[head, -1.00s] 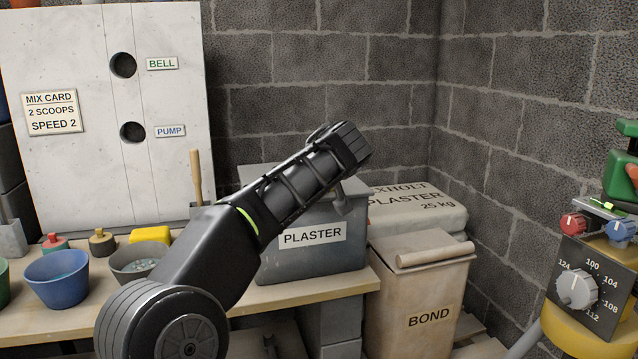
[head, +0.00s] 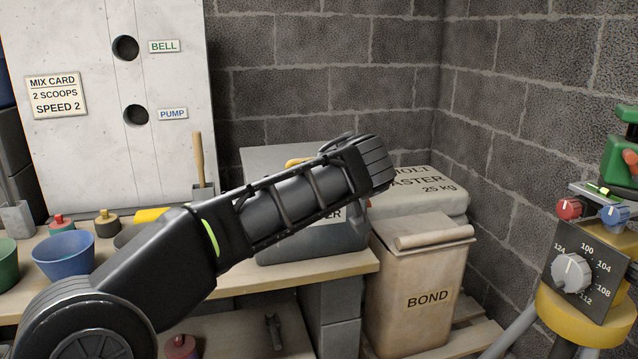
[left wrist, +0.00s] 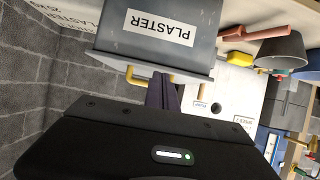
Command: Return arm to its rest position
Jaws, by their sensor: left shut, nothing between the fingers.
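My left arm comes in from the left in the head view and reaches across the bench toward the grey PLASTER bin, hiding much of it. Its gripper is mostly hidden behind the wrist there. In the left wrist view the left gripper's fingers (left wrist: 163,92) are dark, together and empty. They point toward the PLASTER bin (left wrist: 110,35), which stands beyond them; I cannot tell how far off it is. My right gripper is in neither view.
The wooden bench (head: 235,284) holds a blue bowl (head: 63,258) and a green bowl (head: 6,266). A BOND bin (head: 420,300) stands right of the bench. A dial box (head: 585,275) is at the far right. A white panel (head: 90,150) stands behind the bench.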

